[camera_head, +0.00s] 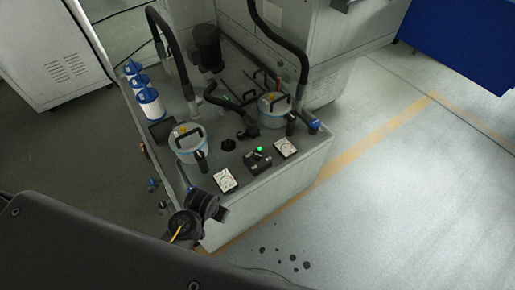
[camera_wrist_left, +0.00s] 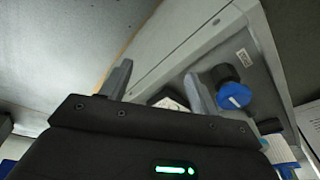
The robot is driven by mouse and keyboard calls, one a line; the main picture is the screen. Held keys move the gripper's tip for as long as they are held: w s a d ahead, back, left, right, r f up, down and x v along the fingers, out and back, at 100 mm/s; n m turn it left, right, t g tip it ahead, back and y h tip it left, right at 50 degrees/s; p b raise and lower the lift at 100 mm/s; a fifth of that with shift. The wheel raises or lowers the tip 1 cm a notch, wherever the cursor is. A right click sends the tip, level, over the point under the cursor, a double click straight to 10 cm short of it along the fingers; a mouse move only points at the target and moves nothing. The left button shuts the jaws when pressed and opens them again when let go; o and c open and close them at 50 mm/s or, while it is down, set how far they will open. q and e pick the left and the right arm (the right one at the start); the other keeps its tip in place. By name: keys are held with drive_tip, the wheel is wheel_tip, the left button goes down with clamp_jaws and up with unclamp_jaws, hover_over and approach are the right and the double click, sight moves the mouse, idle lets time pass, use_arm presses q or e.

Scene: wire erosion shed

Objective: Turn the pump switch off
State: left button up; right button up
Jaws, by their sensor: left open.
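The pump switch appears to be the small black box (camera_head: 258,162) with a lit green top, on the front part of the grey machine top (camera_head: 232,150) between two white dial gauges. My left arm comes in from the lower left in the head view and ends near the machine's front left corner, left of the box and apart from it. In the wrist view my left gripper (camera_wrist_left: 158,80) is open, with nothing held between its fingers. A blue-and-black knob (camera_wrist_left: 231,88) shows right of the right finger. I cannot make out the switch in the wrist view. My right gripper is not in view.
White gauges (camera_head: 225,181) and (camera_head: 285,148) flank the box. Lidded canisters (camera_head: 188,148), black hoses (camera_head: 176,45) and blue-and-white cylinders (camera_head: 150,105) stand behind. Open floor (camera_head: 400,190) with a yellow line lies to the right.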

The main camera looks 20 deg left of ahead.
use_arm(q)
drive_tip(key=shift+g, duration=0.5)
drive_tip(key=w+d, duration=0.1)
drive_tip(key=w, duration=0.4)
drive_tip(key=w+d+r, duration=0.1)
drive_tip(key=w, duration=0.4)
drive_tip(key=w+p, duration=0.1)
drive_tip(key=w, duration=0.4)
drive_tip(key=shift+d+r, duration=0.35)
drive_tip(key=shift+d, duration=0.05)
drive_tip(key=m+g, duration=0.1)
approach(258, 154)
drive_tip(key=s+a+f, duration=0.2)
drive_tip(key=s, duration=0.1)
drive_tip(key=w+d+r, duration=0.2)
drive_tip(key=w+r, duration=0.1)
drive_tip(key=r, duration=0.1)
drive_tip(key=shift+m, duration=0.3)
wheel_tip(258, 154, down, 11)
drive_tip(key=b, duration=1.1)
drive_tip(key=shift+w+r, duration=0.1)
drive_tip(key=shift+w, duration=0.05)
drive_tip(key=shift+r, duration=0.1)
